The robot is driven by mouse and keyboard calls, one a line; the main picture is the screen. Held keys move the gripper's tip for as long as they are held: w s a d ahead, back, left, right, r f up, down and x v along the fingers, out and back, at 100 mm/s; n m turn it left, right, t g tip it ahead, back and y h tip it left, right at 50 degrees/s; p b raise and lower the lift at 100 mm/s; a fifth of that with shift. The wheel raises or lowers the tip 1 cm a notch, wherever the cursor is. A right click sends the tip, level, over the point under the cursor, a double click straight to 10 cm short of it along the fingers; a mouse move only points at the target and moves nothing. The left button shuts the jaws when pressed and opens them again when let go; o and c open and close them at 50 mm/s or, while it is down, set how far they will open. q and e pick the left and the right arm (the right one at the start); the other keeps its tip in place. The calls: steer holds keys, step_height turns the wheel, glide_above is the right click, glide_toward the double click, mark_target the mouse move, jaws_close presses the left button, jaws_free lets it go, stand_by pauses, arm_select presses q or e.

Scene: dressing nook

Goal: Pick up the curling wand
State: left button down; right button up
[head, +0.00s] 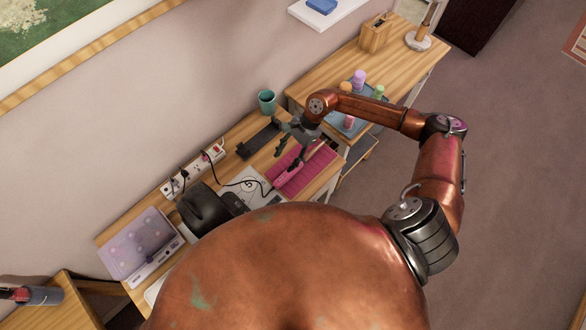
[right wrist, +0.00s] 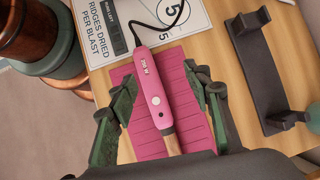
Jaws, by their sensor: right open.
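The curling wand (right wrist: 155,92) has a pink handle with a white button and a paler barrel. It lies on a ribbed pink mat (right wrist: 193,125), which also shows in the head view (head: 318,168). My right gripper (right wrist: 168,86) is open, with one green-and-dark finger on each side of the handle. I see a gap on both sides, clearer on the right; the height above the mat is hard to judge. In the head view my right gripper (head: 289,146) hangs over the mat and partly covers the wand. My left gripper is out of view.
A black holder (right wrist: 268,75) lies right of the mat in the wrist view. A dark cord (right wrist: 133,25) runs from the handle over a printed card (right wrist: 103,22). A power strip (head: 200,168), black appliance (head: 205,208) and teal cup (head: 267,102) share the desk.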

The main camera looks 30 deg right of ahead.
steer(key=h, duration=0.2)
glide_above(302, 162)
steer(key=a, duration=0.2)
steer(key=shift+d+f+n+g, duration=0.2)
steer(key=shift+f+n+g, duration=0.15)
steer(key=shift+f, duration=0.2)
steer(key=shift+x, duration=0.8)
steer(key=shift+p+x, duration=0.7)
steer(key=shift+x, duration=2.3)
steer(key=shift+w, duration=0.1)
jaws_close()
steer(key=shift+r, duration=0.1)
